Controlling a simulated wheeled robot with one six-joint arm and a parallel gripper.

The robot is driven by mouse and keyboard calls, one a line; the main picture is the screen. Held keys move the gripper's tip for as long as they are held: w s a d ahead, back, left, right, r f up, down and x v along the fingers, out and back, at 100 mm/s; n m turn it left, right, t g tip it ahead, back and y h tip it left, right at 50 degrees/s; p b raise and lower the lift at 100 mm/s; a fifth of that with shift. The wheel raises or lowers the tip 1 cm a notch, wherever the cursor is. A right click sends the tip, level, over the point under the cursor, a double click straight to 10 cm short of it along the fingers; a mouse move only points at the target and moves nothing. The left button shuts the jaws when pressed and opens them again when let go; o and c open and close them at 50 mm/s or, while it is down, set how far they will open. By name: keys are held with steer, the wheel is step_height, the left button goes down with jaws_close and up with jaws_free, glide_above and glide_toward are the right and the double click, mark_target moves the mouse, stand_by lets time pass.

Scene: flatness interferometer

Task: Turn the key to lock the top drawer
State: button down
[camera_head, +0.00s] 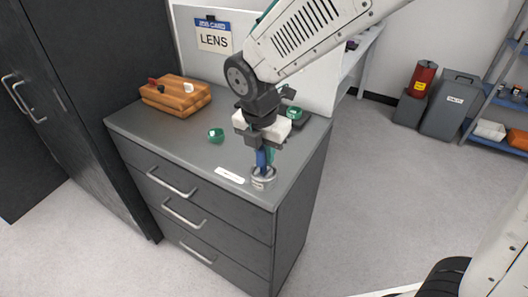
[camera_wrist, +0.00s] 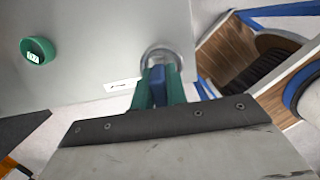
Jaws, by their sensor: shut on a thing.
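My gripper (camera_head: 264,160) points down over the front right corner of the dark grey drawer cabinet (camera_head: 180,125). Its green fingers are shut on the blue key (camera_wrist: 157,80), which stands upright between them. Below the key is a round silver lock (camera_head: 263,178) on the cabinet top; it also shows in the wrist view (camera_wrist: 164,52). The key's lower end is hidden, so I cannot tell how deep it sits or which way it is turned. The top drawer (camera_head: 200,178) looks closed, flush with the drawers below.
A white label (camera_head: 230,175) lies left of the lock. A green ring-shaped piece (camera_head: 216,135) and another green piece (camera_head: 294,113) are on the top. A tall dark cabinet (camera_head: 70,100) adjoins on the left.

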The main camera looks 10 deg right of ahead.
steer(key=shift+d+f, duration=0.1)
steer(key=shift+f, duration=0.2)
stand_by(0.7)
steer(key=shift+r, duration=0.3)
stand_by(0.4)
steer(key=shift+w, duration=0.15)
stand_by(0.4)
steer(key=shift+f, duration=0.2)
stand_by(0.5)
steer(key=shift+a+r, duration=0.2)
steer(key=shift+r, duration=0.2)
steer(key=shift+r, duration=2.35)
